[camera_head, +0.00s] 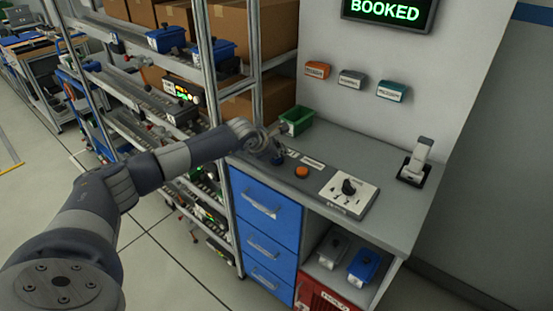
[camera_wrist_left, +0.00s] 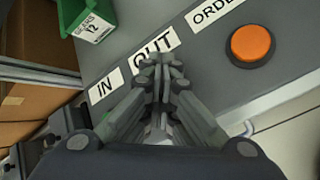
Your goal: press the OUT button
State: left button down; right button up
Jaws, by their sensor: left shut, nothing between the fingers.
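The OUT label (camera_wrist_left: 155,48) lies on the grey counter in the left wrist view, just beyond my left fingertips. The IN label (camera_wrist_left: 105,86) is to its left. No button shows by the OUT label; my fingers cover the counter in front of it. My left gripper (camera_wrist_left: 163,68) is shut and empty, pointing down at the counter. In the head view my left gripper (camera_head: 279,157) is over the counter's left end, with a small blue patch beside the fingers. I cannot tell whether the fingertips touch anything. My right gripper is not in view.
An orange button (camera_head: 302,171) sits by the ORDER label (camera_wrist_left: 215,10). A dial panel (camera_head: 348,194) and a scanner-like device (camera_head: 416,162) stand to the right. A green bin (camera_head: 297,121) is behind the gripper, shelving (camera_head: 213,90) at the left. A display (camera_head: 388,12) reads BOOKED.

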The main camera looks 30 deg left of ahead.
aim_at(279, 160)
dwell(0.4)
pick_arm(q)
jog(key=shift+r+p, duration=0.3)
jog(key=shift+r, duration=0.5)
jog(key=shift+r+p, duration=1.1)
jog(key=shift+r, duration=1.4)
